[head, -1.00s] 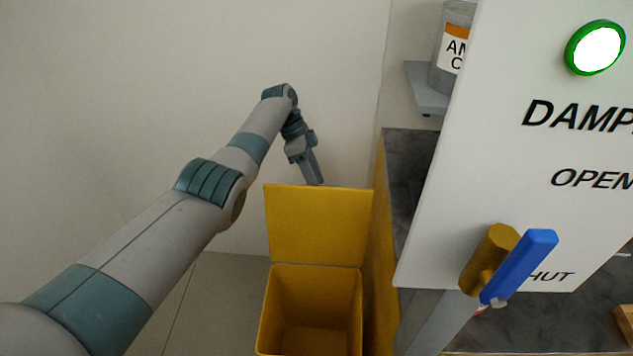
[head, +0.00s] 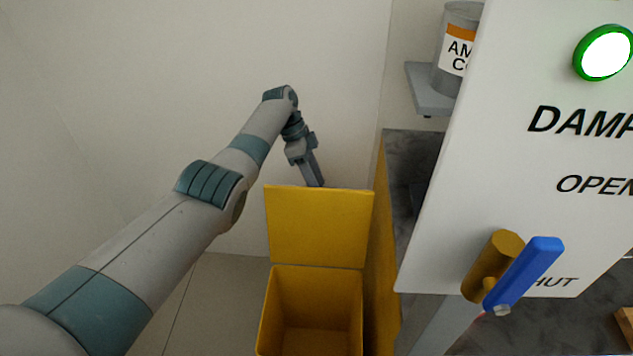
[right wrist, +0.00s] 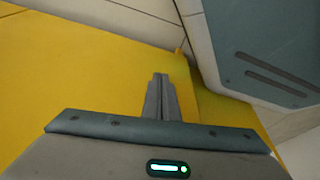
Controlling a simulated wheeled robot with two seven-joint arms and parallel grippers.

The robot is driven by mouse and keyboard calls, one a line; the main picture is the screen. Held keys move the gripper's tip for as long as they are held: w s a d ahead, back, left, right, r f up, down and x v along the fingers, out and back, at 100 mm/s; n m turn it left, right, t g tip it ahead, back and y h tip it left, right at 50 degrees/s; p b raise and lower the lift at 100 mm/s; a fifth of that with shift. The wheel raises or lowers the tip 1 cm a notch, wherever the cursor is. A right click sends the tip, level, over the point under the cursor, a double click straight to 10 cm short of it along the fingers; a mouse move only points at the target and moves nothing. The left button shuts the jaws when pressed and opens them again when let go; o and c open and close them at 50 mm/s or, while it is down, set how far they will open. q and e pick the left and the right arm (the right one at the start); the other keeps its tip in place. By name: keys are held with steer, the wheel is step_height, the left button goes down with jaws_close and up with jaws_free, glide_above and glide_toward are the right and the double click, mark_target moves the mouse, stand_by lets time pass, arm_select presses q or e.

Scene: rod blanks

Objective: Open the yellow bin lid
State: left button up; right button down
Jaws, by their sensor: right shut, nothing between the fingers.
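The yellow bin (head: 276,315) stands open at the lower middle of the head view, and I can see down inside it. Its yellow lid (head: 319,228) is raised upright at the back edge. My left gripper (head: 317,184) points down just behind the lid's top edge. The lid partly hides its fingertips, so I cannot tell their opening or whether they touch the lid. My right gripper (right wrist: 160,78) is shut and empty in the right wrist view, in front of a yellow surface. I cannot tell which yellow part that is.
A yellow-sided bench with a dark top (head: 408,150) stands right of the bin. A white panel (head: 500,170) with a blue-handled lever (head: 525,273) and a green-rimmed lamp (head: 604,53) fills the right. A labelled canister (head: 459,50) sits on a grey shelf (head: 431,97).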

arm_select(q)
steer(key=b+v, duration=0.1)
steer(key=v, duration=1.6)
arm_select(e)
steer(key=shift+d+r+g, duration=0.15)
steer(key=shift+r+g, duration=0.15)
steer(key=shift+r, duration=0.35)
arm_select(q)
steer(key=shift+a+r, duration=0.1)
steer(key=shift+a, duration=0.05)
steer(key=shift+r, duration=0.1)
